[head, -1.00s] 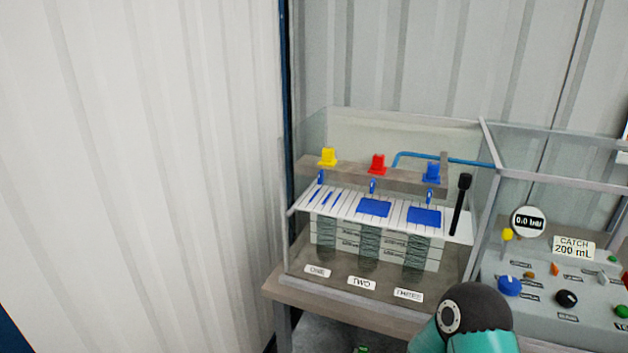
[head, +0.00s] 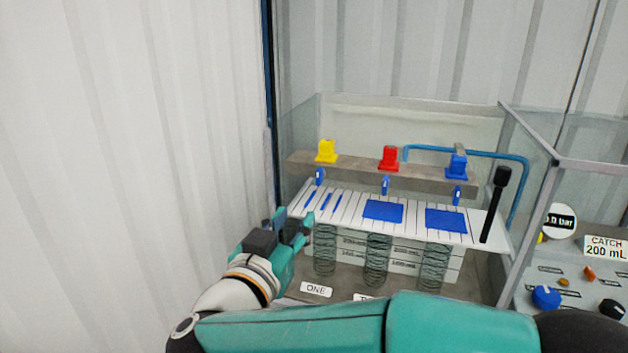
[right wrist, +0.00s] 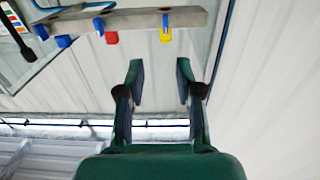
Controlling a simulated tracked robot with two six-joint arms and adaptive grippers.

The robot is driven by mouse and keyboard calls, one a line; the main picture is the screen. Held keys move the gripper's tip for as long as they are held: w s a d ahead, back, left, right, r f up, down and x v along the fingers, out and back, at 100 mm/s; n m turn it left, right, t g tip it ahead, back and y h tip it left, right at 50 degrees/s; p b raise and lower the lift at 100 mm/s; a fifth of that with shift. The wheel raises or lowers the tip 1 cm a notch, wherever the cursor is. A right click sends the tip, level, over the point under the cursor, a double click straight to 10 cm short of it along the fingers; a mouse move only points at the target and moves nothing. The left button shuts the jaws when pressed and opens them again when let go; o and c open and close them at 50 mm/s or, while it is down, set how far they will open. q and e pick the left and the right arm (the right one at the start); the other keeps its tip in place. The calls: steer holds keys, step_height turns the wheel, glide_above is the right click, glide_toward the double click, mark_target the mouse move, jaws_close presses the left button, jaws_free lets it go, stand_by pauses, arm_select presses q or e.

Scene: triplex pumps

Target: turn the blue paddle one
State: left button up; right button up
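Blue paddle one (head: 319,177) is a small blue handle on the front of the grey bar, below the yellow cap (head: 326,152) and above the label ONE (head: 316,289). Two like paddles stand to its right, one below the red cap (head: 389,158) and one below the blue cap (head: 457,163). My right gripper (head: 294,222) is open and empty, low and left of paddle one, apart from it. In the right wrist view its fingers (right wrist: 160,77) are spread, with the yellow cap (right wrist: 166,35) beyond them. My left gripper is not in view.
Clear panels enclose the rig. A control panel (head: 577,298) with knobs and a gauge (head: 560,221) is at the right.

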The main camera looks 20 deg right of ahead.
mark_target(318, 178)
steer(key=p+x, duration=0.1)
steer(key=x, duration=0.9)
steer(key=p+x, duration=0.1)
steer(key=x, duration=0.4)
steer(key=shift+w+a+f+p, duration=0.1)
steer(key=shift+w+a+p, duration=0.2)
steer(key=shift+a+p, duration=0.05)
